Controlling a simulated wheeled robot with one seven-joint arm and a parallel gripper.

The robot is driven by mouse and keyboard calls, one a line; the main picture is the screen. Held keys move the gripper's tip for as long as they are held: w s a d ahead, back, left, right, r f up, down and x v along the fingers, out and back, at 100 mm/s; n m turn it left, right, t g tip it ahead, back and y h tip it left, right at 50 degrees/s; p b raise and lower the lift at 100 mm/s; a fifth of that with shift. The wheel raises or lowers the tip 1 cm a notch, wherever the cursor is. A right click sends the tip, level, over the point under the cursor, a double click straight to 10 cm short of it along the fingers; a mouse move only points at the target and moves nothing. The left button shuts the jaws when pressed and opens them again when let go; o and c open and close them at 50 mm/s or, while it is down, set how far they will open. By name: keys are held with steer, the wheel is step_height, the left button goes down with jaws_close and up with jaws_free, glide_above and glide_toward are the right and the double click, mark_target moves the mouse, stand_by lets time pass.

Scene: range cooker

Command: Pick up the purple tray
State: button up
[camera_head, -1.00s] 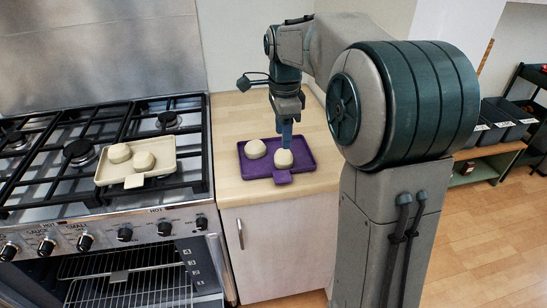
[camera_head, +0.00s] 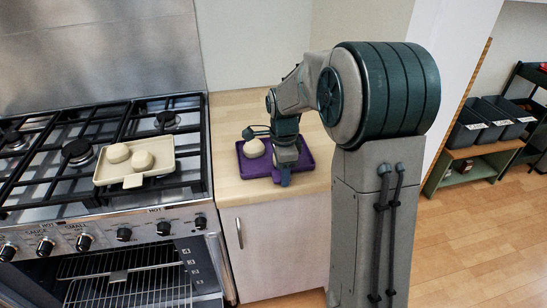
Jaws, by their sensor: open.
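The purple tray (camera_head: 256,171) lies flat on the wooden countertop to the right of the stove. A pale round bun (camera_head: 254,148) sits on its left half. A second bun on its right half is mostly hidden behind my gripper. My gripper (camera_head: 285,180) points down at the tray's front edge, where the tray's handle is. Its fingers hide most of the handle, and I cannot tell whether they touch it. It is open.
A cream tray (camera_head: 108,171) with two buns stands on the stove grate (camera_head: 60,180) at left. The oven below is open, with a wire rack (camera_head: 125,285) showing. The wooden countertop (camera_head: 235,110) behind the purple tray is clear. Dark bins (camera_head: 490,118) stand on a shelf at far right.

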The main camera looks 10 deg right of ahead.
steer(key=shift+f, duration=0.25)
steer(key=c, duration=0.9)
steer(key=shift+r, duration=0.1)
